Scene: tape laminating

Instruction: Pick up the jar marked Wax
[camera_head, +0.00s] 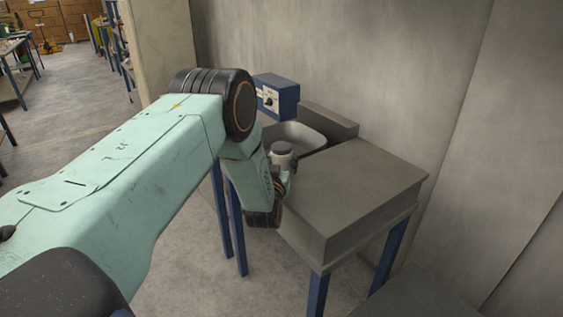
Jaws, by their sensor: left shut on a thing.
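My left arm comes in from the left. Its gripper (284,174) is at the near left edge of the grey bench, mostly hidden by my own wrist. It is shut on a small pale jar with a dark lid (282,154). The jar is roughly upright in front of the metal basin. No marking can be read on it, and I cannot tell whether it touches the bench. My right gripper is not in view.
The grey bench (358,190) on blue legs has a bare top to the right of the jar. Behind are a metal basin (306,136) and a blue control box (277,96) by the concrete wall. Open floor and shelves lie at the far left.

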